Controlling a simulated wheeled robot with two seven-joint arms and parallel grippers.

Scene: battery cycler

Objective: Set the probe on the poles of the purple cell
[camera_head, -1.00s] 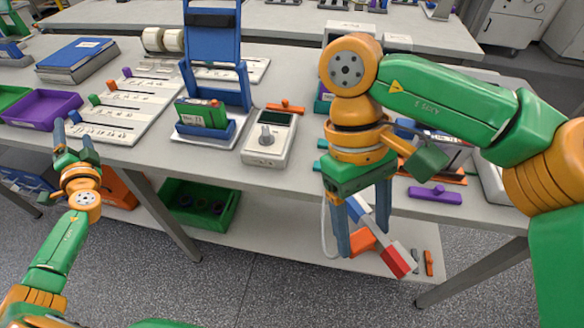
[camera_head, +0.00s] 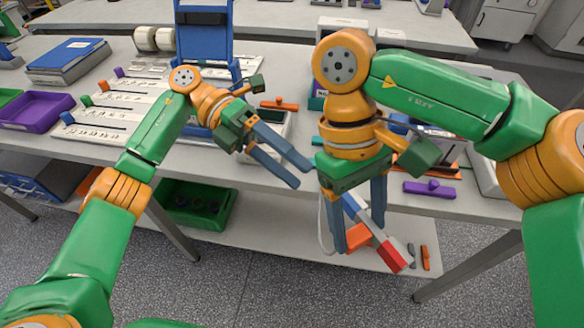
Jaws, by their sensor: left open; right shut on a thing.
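My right gripper (camera_head: 360,236) points down in front of the table's front edge. It is shut on a bar-shaped piece with blue, white and red parts (camera_head: 391,254), apparently the probe, which hangs tilted with its red end low and to the right. The fingers hide part of it. My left gripper (camera_head: 302,173) is open and empty, its fingers pointing right and down in front of the grey meter (camera_head: 285,122). I cannot make out a purple cell for certain.
A purple bar with a knob (camera_head: 430,189) lies at the table's right. An orange bar (camera_head: 279,104) lies behind the meter. A purple tray (camera_head: 37,113) and white slotted boards (camera_head: 98,134) are at the left. A green bin (camera_head: 195,204) sits on the lower shelf.

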